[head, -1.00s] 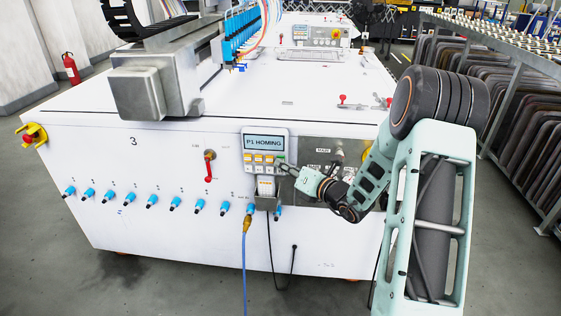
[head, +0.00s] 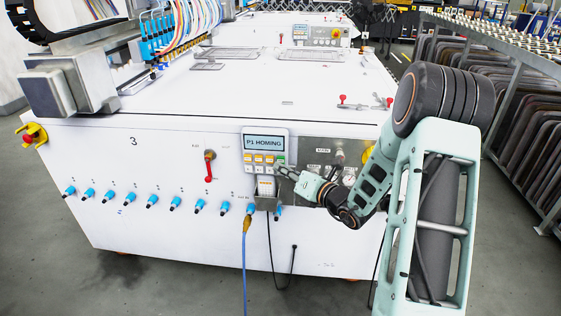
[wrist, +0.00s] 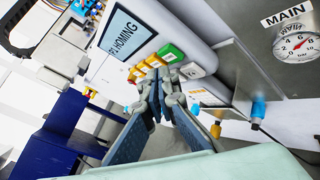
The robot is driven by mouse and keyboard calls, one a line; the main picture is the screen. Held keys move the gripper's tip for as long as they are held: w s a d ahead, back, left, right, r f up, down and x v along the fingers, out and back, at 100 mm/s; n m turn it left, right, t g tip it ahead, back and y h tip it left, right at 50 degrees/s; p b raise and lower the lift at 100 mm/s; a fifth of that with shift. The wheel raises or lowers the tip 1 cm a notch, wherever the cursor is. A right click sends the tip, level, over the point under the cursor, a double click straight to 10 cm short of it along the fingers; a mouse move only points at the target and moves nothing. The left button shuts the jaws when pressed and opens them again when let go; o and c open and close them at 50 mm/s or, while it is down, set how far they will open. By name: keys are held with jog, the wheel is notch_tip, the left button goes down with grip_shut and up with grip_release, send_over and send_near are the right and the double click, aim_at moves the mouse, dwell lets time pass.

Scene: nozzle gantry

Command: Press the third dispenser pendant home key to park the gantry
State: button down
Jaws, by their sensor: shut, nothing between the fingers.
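The pendant (head: 264,143) hangs on the front of the white machine (head: 150,160) marked 3. Its screen reads P1 HOMING, also legible in the wrist view (wrist: 115,38). Below the screen are yellow and orange keys, a green key (wrist: 171,52) and pale keys. My gripper (head: 279,170) is shut and empty, its fingertips at the pendant's lower right. In the wrist view the fingertips (wrist: 166,88) cover part of the lower keys. I cannot tell whether they touch a key. The gantry (head: 70,88) with blue nozzles (head: 158,38) is at the machine's left end.
A panel with gauges (head: 325,160) is right of the pendant, partly behind my arm. A red-handled valve (head: 209,165) and a row of blue fittings (head: 175,204) are to the left. A blue hose (head: 244,270) and black cable hang below. Floor in front is clear.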

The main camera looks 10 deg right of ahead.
jog(key=shift+s+a, duration=0.25)
jog(key=shift+s, duration=0.55)
jog(key=shift+s+a, duration=0.25)
jog(key=shift+s, duration=0.5)
jog(key=shift+s+a, duration=0.25)
jog(key=shift+s, duration=0.55)
jog(key=shift+a, duration=0.1)
